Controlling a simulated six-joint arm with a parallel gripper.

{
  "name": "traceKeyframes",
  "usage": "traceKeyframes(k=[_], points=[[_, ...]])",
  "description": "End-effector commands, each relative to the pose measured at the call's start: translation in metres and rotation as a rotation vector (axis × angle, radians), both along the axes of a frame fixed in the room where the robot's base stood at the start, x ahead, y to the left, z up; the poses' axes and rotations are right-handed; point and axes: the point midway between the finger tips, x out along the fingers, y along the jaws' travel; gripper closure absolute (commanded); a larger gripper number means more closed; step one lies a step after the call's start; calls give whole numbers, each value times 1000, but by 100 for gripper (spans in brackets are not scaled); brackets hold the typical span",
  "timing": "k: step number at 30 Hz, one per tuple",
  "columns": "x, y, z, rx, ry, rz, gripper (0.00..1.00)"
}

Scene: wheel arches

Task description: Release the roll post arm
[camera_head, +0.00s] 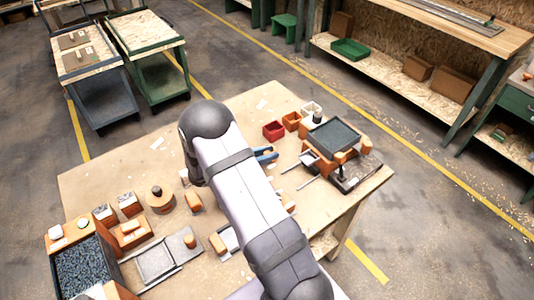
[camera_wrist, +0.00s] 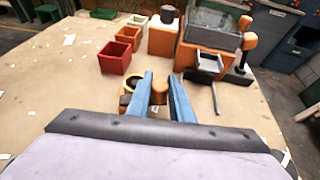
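My gripper (camera_wrist: 161,76) shows two blue fingers standing apart in the wrist view. A rounded orange-brown knob (camera_wrist: 159,91) sits between them; I cannot tell whether the fingers touch it. It may be part of the roll post arm, but its lower part is hidden behind my wrist. A dark ring-shaped part with a tan piece (camera_wrist: 126,103) lies just left of the left finger. In the head view my gripper's blue fingers (camera_head: 265,154) show beyond my arm, low over the middle of the table, and the knob is hidden there.
A red bin (camera_wrist: 116,57), an orange bin (camera_wrist: 129,34) and a grey-topped orange stand (camera_wrist: 211,32) are beyond the gripper. Orange fixtures and a speckled tray (camera_head: 83,268) crowd the table's near left. Bare tabletop (camera_head: 110,180) lies far left.

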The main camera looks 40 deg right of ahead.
Motion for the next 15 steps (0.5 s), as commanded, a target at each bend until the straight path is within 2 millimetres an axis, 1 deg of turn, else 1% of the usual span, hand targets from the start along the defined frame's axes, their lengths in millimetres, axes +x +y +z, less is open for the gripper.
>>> traceKeyframes(k=[5, 15], points=[[1, 1, 0, -2, -5, -23, 100], [1, 10, 0, -5, -8, -226, 100]])
